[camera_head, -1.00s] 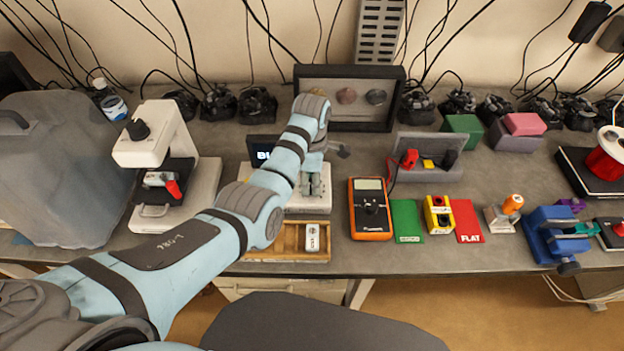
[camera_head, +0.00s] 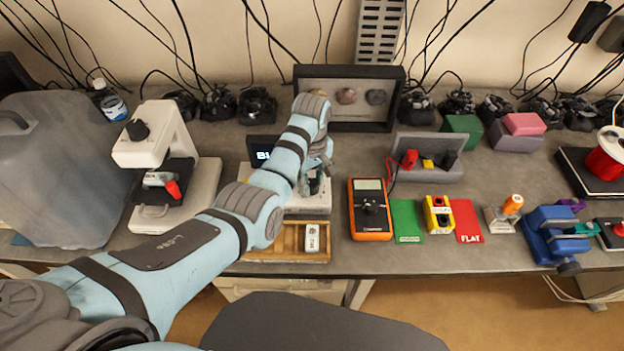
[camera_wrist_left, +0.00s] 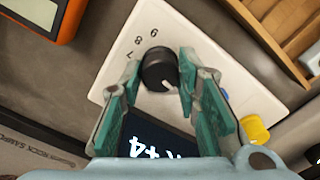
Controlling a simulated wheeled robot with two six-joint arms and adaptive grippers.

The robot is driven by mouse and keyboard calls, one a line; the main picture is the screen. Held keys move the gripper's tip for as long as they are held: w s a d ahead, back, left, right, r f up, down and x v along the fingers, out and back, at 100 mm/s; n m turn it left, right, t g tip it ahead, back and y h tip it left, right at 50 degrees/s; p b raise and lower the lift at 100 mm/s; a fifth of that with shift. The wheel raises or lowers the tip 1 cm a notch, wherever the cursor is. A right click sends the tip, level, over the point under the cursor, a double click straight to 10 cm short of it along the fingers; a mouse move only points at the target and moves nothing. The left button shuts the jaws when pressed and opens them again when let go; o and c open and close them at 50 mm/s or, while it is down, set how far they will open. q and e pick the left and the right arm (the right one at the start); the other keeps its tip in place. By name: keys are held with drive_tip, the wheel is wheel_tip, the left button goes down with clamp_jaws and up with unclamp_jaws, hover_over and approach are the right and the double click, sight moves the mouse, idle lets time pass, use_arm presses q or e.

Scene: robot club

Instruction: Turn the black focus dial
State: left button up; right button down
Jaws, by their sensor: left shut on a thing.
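The black focus dial (camera_wrist_left: 158,68) is a round knob with a pale mark, on a white panel (camera_wrist_left: 185,35) with printed numbers around it. My left gripper (camera_head: 315,184) reaches down over this white device in the head view. In the left wrist view its green-padded fingers (camera_wrist_left: 160,78) stand on both sides of the dial and are shut on it. A dark display (camera_wrist_left: 155,142) with white characters ending in "+4" lies partly behind the fingers. In the head view my arm and gripper hide the dial. My right gripper is in neither view.
An orange multimeter (camera_head: 370,209) stands close right of the device. A wooden tray (camera_head: 285,252) lies in front of it, and a display case (camera_head: 349,113) stands behind. A white microscope (camera_head: 205,185) is to the left. Cables hang along the wall.

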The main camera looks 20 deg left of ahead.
use_arm(q)
drive_tip(key=m, duration=0.6)
drive_tip(key=shift+s+f+m, duration=0.2)
drive_tip(key=shift+m, duration=0.1)
drive_tip(key=m, duration=1.2)
drive_tip(key=shift+m, duration=0.3)
drive_tip(key=m, duration=0.5)
drive_tip(key=shift+m, duration=0.3)
drive_tip(key=o, duration=1.2)
drive_tip(key=shift+c, duration=0.2)
drive_tip(key=shift+w, duration=0.15)
drive_tip(key=shift+r, duration=0.1)
